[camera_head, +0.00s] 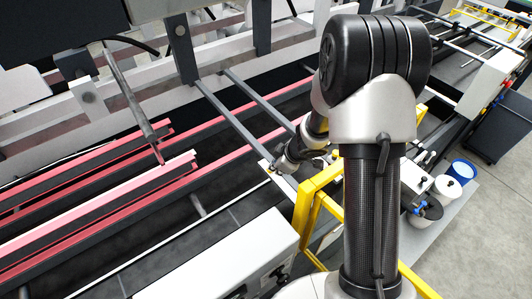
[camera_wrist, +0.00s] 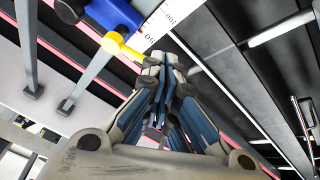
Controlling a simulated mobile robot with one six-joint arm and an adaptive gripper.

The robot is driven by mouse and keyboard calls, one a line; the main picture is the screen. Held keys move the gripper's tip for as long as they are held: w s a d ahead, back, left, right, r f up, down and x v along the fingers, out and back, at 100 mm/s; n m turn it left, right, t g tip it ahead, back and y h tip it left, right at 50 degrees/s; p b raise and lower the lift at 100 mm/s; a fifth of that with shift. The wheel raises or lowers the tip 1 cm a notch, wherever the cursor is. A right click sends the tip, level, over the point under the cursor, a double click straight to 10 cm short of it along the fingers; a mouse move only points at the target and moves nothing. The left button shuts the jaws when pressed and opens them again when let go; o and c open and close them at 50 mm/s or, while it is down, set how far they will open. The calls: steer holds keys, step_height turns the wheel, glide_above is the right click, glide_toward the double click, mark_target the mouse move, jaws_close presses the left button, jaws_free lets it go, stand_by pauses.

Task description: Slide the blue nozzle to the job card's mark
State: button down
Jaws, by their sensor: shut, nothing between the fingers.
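The blue nozzle (camera_wrist: 112,14) shows at the top of the wrist view, with a yellow pointer (camera_wrist: 120,46) below it. The pointer lies beside a white ruler (camera_wrist: 158,26) with black marks; the figures 50 and 100 can be made out. My gripper (camera_wrist: 165,62) is shut and empty, its fingertips just below the ruler and right of the pointer's tip. I cannot tell whether they touch the pointer. In the head view my gripper (camera_head: 281,166) is small and partly hidden by my arm, and the nozzle cannot be made out. I cannot make out the job card.
Red-edged rails (camera_head: 120,205) run across the machine on the left of the head view. A yellow frame (camera_head: 309,205) stands close to my arm. A white box (camera_head: 245,250) is in front. Buckets (camera_head: 462,169) stand on the right. Grey bars (camera_wrist: 88,80) cross the wrist view's left.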

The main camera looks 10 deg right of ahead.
step_height(320, 180, up, 7)
steer(key=w+m+t+y+p, duration=0.1)
steer(key=w+t+y+p, duration=0.1)
steer(key=y, duration=0.2)
step_height(320, 180, down, 8)
steer(key=w+a+b, duration=0.1)
steer(key=w+a, duration=0.1)
steer(key=shift+w+a, duration=0.2)
steer(key=shift+a, duration=0.2)
steer(key=shift+s+d+r+g+y+p, duration=0.15)
steer(key=shift+r+g+y+p, duration=0.05)
steer(key=shift+g+y+p, duration=0.15)
